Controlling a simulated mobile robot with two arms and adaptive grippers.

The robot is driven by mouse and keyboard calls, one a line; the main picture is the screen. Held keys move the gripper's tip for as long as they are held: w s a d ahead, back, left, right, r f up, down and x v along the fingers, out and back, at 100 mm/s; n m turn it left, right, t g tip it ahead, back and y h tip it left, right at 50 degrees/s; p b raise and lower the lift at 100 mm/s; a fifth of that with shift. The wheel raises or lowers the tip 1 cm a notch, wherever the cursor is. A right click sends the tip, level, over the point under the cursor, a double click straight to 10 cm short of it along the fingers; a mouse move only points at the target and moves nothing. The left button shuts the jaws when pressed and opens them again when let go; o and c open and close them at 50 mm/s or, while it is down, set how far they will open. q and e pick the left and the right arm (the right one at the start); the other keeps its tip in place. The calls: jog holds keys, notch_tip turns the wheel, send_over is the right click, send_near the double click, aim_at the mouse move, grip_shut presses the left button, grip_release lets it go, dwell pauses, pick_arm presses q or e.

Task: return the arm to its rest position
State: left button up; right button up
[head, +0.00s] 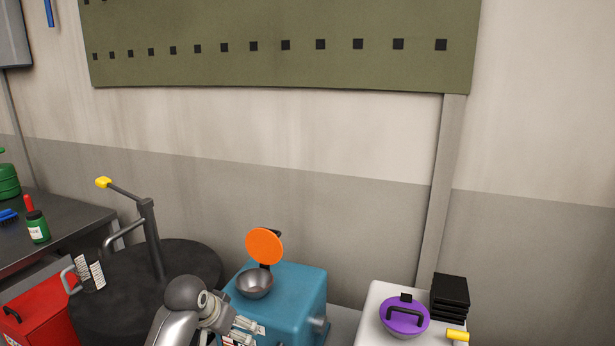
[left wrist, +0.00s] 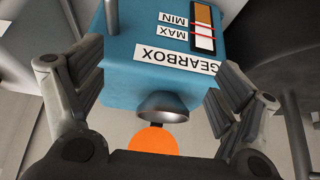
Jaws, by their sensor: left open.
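My left arm comes up from the bottom of the head view, and its gripper (head: 242,330) is in front of the teal gearbox (head: 300,292). In the left wrist view the gripper (left wrist: 158,75) is open, its fingers wide apart with nothing held between them. The gearbox (left wrist: 130,85) fills the space beyond the fingers, with its GEARBOX label and MIN/MAX gauge upside down. A grey metal funnel-like bowl (head: 255,285) and an orange disc (head: 265,246) are at the gearbox top. I cannot tell whether the fingers touch the gearbox. My right gripper is not in view.
A dark round drum top (head: 195,262) with an upright post and yellow-tipped lever (head: 122,190) stands left of the gearbox. A red box (head: 38,318) is at lower left. A white unit with a purple lid (head: 404,315) stands right.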

pick_arm(q)
jog(key=s+f+g, duration=0.1)
jog(key=s+f, duration=0.5)
jog(key=s, duration=0.4)
jog(key=s+f, duration=0.5)
jog(key=s, duration=0.5)
jog(key=s+a+n+g+y, duration=0.1)
jog(key=s+a+n+y, duration=0.15)
jog(key=s, duration=1.55)
notch_tip(320, 180, down, 28)
jog(key=s+g+b, duration=0.1)
jog(key=s+g, duration=0.1)
jog(key=s, duration=0.1)
jog(key=s+a+f+m+b, duration=0.1)
jog(key=s+a+f, duration=0.2)
jog(key=s+f, duration=1.2)
jog(key=shift+s+f+g+h, duration=0.3)
jog(key=shift+f+g+h, duration=0.05)
jog(key=shift+g, duration=0.05)
